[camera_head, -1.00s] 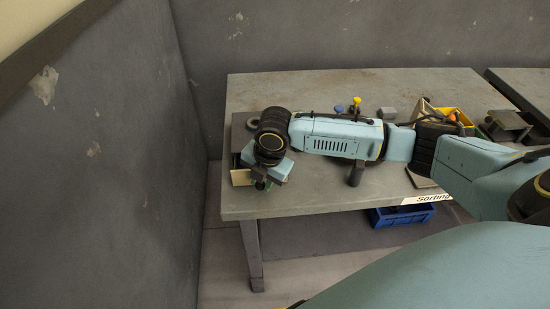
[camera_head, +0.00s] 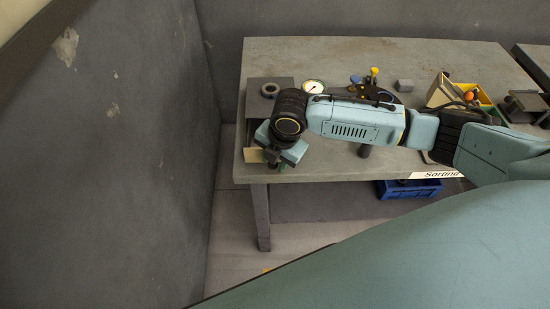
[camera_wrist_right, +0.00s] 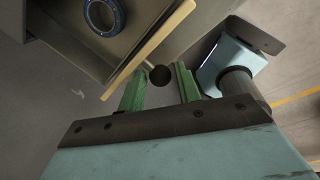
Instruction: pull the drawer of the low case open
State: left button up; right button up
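The low case (camera_head: 256,104) stands at the left end of the table, largely hidden by my right arm. Its drawer has a pale tan front (camera_head: 253,156), which also shows in the wrist view (camera_wrist_right: 150,49). The drawer looks pulled out toward the table's front edge. A dark round knob (camera_wrist_right: 160,75) is on the front. My right gripper (camera_head: 276,162) is at the front; in the wrist view its green fingers (camera_wrist_right: 161,82) stand apart on either side of the knob, with visible gaps. A blue ring (camera_wrist_right: 103,15) lies behind the front, seemingly inside the drawer. My left gripper is out of view.
A grey ring (camera_head: 270,89) lies on the case. A dial gauge (camera_head: 314,87), a grey block (camera_head: 404,86) and a yellow bin (camera_head: 484,99) stand farther along the table. A blue crate (camera_head: 410,189) is below. A wall (camera_head: 120,150) rises at the left.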

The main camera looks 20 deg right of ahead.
notch_tip(320, 180, up, 13)
jog(key=s+d+p, duration=0.1)
jog(key=s, duration=0.1)
jog(key=shift+d+p, duration=0.2)
jog(key=shift+p, duration=0.2)
